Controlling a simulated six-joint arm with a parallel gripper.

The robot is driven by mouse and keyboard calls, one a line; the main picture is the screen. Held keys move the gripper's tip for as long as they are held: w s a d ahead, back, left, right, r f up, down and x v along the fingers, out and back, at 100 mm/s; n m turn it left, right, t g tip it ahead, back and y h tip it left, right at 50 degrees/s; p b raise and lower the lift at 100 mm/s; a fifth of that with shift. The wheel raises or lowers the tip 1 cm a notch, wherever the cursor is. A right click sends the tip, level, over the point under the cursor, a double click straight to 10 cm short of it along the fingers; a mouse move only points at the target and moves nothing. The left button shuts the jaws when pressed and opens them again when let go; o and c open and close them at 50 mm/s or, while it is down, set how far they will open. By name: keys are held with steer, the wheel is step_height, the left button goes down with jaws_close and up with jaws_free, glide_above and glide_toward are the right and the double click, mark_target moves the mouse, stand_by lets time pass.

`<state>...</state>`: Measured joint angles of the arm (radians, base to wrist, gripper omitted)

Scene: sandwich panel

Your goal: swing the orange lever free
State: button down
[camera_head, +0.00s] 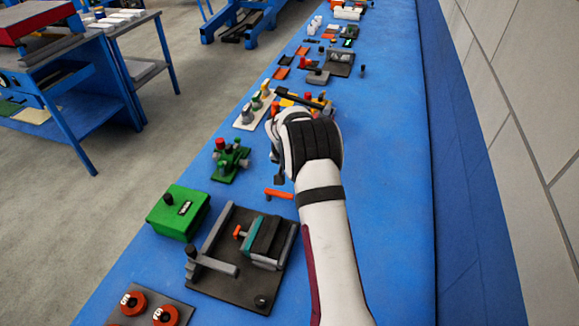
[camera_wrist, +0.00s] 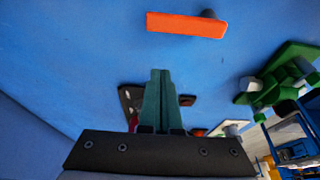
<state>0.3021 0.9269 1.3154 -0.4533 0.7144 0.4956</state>
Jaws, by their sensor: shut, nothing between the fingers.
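An orange lever (camera_head: 278,193) lies low over the blue bench, just in front of my gripper in the head view. In the wrist view the orange lever (camera_wrist: 185,25) is a flat bar near the top, with a dark round piece partly hidden behind its right end. My gripper (camera_head: 278,180) is partly hidden by my own white wrist in the head view. In the wrist view my gripper (camera_wrist: 160,73) has its two green fingers shut together and empty. A visible gap of blue lies between the fingertips and the lever in that view.
A dark panel (camera_head: 222,285) with a grey bar and a teal block stands nearer, beside a green box (camera_head: 178,212). A green fixture (camera_head: 230,160) is left of my gripper. Several small devices stand farther along the bench (camera_head: 395,190), whose right side is clear.

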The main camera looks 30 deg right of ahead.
mark_target(287, 195)
steer(key=shift+x, duration=1.1)
steer(key=shift+s+a, duration=1.4)
steer(key=shift+s+a+m, duration=0.2)
steer(key=shift+s+m, duration=0.1)
steer(key=shift+m, duration=0.4)
steer(key=shift+s+a+m+g+h, duration=0.35)
steer(key=shift+s+m+g+h, duration=0.05)
steer(key=shift+m, duration=0.7)
steer(key=a+m, duration=0.1)
steer(key=m, duration=0.1)
steer(key=s+a+m+g, duration=0.1)
steer(key=m, duration=0.1)
steer(key=shift+s+m+g, duration=0.1)
steer(key=shift+m+g, duration=0.2)
steer(key=m, duration=0.1)
steer(key=a+m+g, duration=0.1)
steer(key=m, duration=0.1)
steer(key=shift+s+a+m, duration=0.15)
steer(key=shift+a+m, duration=0.15)
steer(key=shift+a, duration=0.05)
steer(key=a+m, duration=0.1)
steer(key=m, duration=0.1)
steer(key=a+m+g, duration=0.1)
steer(key=shift+m, duration=0.4)
steer(key=shift+d, duration=0.1)
